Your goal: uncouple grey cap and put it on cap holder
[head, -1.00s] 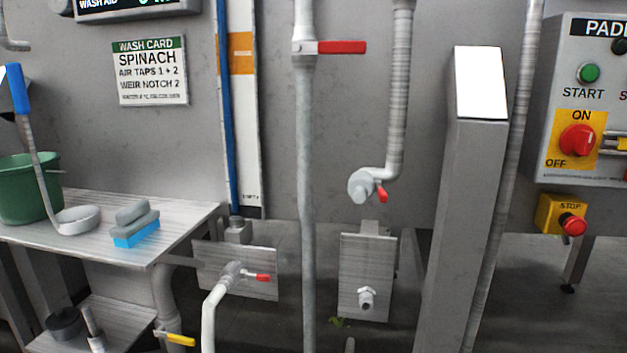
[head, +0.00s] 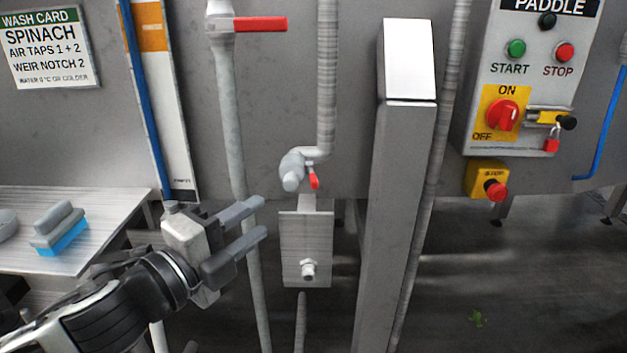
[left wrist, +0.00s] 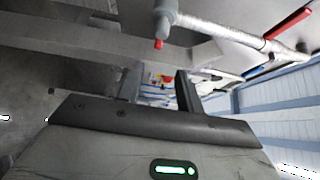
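The grey cap (head: 291,176) sits on the end of a pipe elbow with a small red lever (head: 314,181), in the middle of the head view. Below it is a metal plate with a short threaded stub (head: 308,269), which looks like the cap holder. My left gripper (head: 261,219) is open and empty, to the left of and a little lower than the cap, apart from it. In the left wrist view my two fingers (left wrist: 158,88) stand apart with nothing between them. A grey pipe end (left wrist: 165,14) with a red tip shows above them. My right gripper is out of view.
A vertical pipe with a red handle (head: 259,24) runs just behind my left gripper. A grey metal post (head: 398,190) stands right of the cap. A control box (head: 530,80) is at the right. A bench (head: 95,215) with a blue-grey brush (head: 60,230) is left.

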